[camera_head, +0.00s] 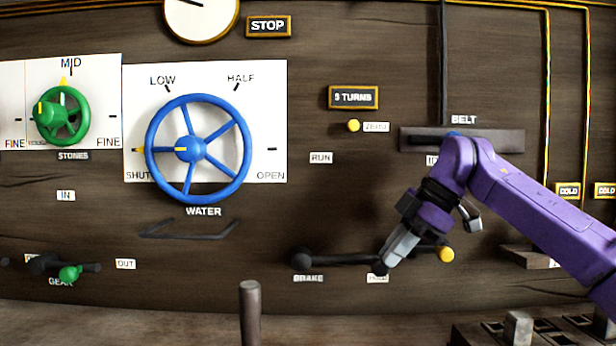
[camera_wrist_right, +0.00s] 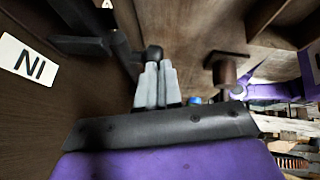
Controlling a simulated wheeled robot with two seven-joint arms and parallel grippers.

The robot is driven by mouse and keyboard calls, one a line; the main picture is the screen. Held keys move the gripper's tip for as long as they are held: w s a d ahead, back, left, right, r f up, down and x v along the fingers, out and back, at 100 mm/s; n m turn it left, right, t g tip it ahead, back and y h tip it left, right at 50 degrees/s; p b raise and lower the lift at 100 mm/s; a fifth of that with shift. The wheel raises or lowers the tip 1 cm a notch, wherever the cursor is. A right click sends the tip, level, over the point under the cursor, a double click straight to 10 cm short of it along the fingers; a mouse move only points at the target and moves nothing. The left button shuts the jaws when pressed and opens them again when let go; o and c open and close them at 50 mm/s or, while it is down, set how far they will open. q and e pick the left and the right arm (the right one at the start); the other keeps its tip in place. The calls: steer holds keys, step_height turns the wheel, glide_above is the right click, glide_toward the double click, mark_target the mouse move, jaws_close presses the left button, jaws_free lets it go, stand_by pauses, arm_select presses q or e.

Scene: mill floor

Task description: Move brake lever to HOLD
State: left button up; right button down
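The brake lever (camera_head: 335,260) is a dark bar low on the wall in the head view. Its pivot is at the left above the BRAKE label (camera_head: 308,279), and it lies almost level, pointing right. Its round black end knob (camera_head: 380,267) is beside a white label (camera_head: 377,279) that is partly covered and unreadable. My right gripper (camera_head: 388,262) has its grey fingertips at this knob. In the right wrist view the fingers (camera_wrist_right: 157,84) are together, with a dark ball (camera_wrist_right: 153,53) just beyond the tips, not clearly between them. My left gripper is out of view.
A RUN label (camera_head: 320,158) is above the lever. A yellow knob (camera_head: 446,255) is just right of my right gripper. The BELT slot plate (camera_head: 500,140) is above, partly behind my arm. The blue WATER wheel (camera_head: 192,149) is left. A post (camera_head: 250,312) rises in front.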

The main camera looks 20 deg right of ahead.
steer(key=shift+d+f, duration=0.1)
steer(key=shift+f, duration=0.2)
steer(key=a+p+v, duration=0.1)
steer(key=p+v, duration=0.5)
steer(key=v, duration=0.8)
steer(key=shift+r+p, duration=0.25)
steer(key=shift+p, duration=0.1)
